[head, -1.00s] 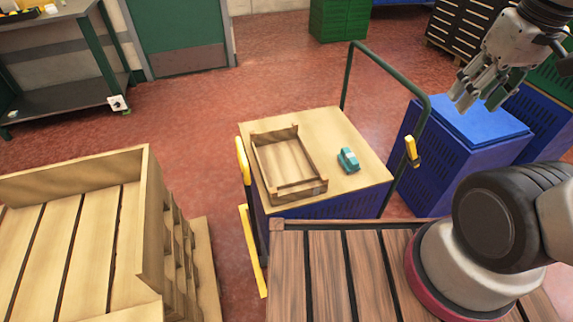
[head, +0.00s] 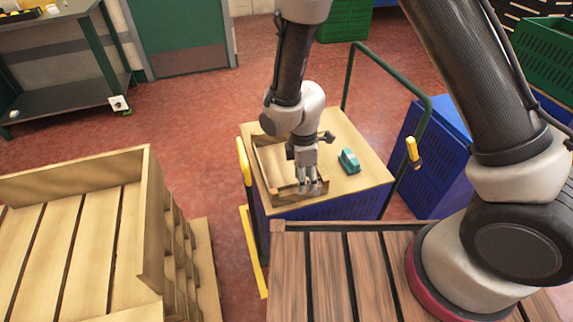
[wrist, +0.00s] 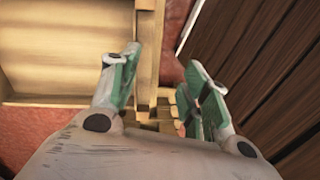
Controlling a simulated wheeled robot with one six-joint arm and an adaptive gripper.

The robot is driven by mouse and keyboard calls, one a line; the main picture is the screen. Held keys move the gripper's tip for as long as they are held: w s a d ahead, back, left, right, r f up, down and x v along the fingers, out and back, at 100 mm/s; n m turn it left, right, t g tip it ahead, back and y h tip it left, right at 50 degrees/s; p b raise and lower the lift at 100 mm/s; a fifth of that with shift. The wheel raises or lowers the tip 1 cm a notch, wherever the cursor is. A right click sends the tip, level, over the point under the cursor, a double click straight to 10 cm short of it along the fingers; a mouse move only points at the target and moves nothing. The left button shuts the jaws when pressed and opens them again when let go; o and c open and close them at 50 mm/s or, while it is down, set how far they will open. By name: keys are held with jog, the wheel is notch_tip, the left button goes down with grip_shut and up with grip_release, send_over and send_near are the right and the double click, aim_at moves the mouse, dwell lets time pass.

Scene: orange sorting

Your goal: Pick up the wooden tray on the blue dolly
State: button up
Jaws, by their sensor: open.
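The wooden tray (head: 286,194) lies on the tan top of the blue dolly (head: 352,208). My gripper (head: 308,187) hangs pointing down over the tray's near end, by its near wall. My gripper and wrist hide part of the tray's right side and inside. In the wrist view my gripper (wrist: 160,85) has its fingers spread, with a wooden wall of the tray (wrist: 147,50) showing in the gap between them. I cannot tell how far the fingertips reach down past the rim.
A teal object (head: 349,161) lies on the dolly top right of the tray. The dolly has a dark green handle rail (head: 385,68). A dark slatted wooden surface (head: 330,270) is in front, a large wooden crate (head: 75,235) at left, and a blue crate (head: 430,160) at right.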

jog(key=shift+w+a+n+t+y, duration=0.4)
jog(key=shift+w+a+n, duration=0.4)
jog(key=shift+a+n, duration=0.15)
jog(key=shift+f+n, duration=0.2)
jog(key=shift+n, duration=0.05)
jog(key=f, duration=0.7)
jog(key=shift+s+d+f, duration=0.1)
jog(key=shift+d+f, duration=0.05)
jog(key=shift+d, duration=0.2)
grip_shut()
